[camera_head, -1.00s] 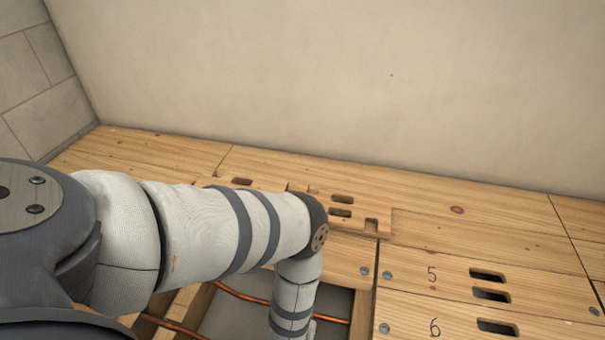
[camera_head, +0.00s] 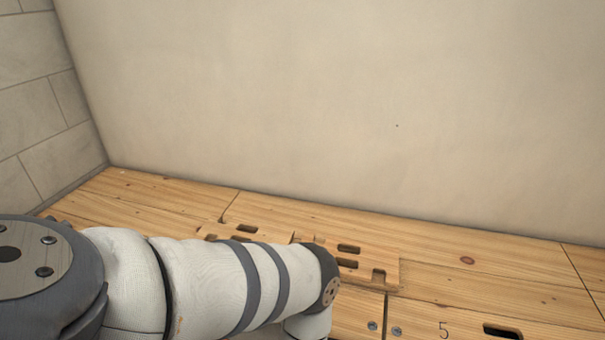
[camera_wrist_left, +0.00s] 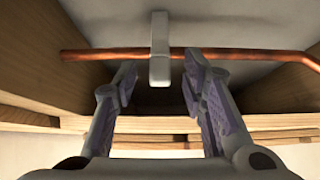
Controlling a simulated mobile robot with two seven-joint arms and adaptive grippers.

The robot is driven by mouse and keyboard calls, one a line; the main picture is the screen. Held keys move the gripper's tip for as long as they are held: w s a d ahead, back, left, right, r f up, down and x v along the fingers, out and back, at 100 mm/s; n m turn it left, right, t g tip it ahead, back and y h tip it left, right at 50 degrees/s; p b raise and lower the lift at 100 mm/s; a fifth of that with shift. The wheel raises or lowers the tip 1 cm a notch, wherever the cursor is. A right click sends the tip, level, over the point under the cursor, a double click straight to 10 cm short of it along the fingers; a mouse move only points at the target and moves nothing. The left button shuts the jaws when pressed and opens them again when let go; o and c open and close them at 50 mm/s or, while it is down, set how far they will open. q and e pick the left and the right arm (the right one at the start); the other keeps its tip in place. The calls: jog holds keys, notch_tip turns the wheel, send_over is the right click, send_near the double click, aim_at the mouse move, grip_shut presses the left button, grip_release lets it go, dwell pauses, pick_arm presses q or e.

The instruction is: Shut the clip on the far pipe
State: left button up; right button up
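In the left wrist view a copper pipe (camera_wrist_left: 245,55) runs across the opening under the floor and bends down at the right. A pale grey clip (camera_wrist_left: 159,68) stands at the pipe, crossing in front of it. I cannot tell whether the clip is open or shut. My left gripper (camera_wrist_left: 160,82) is open, with one purple-padded finger on each side of the clip's lower end; its fingers look apart from it. In the head view my left arm reaches down at the lower middle, and its gripper is hidden below the frame. My right gripper is in neither view.
Wooden beams (camera_wrist_left: 270,90) flank the opening on both sides. In the head view floorboards (camera_head: 470,260) lie along a bare wall (camera_head: 330,110). A slotted wooden piece (camera_head: 365,262) lies on the boards beside my arm. A board marked 5 (camera_head: 465,328) is at the lower right.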

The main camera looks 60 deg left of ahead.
pick_arm(q)
jog(key=v, duration=1)
jog(key=shift+d+r, duration=0.1)
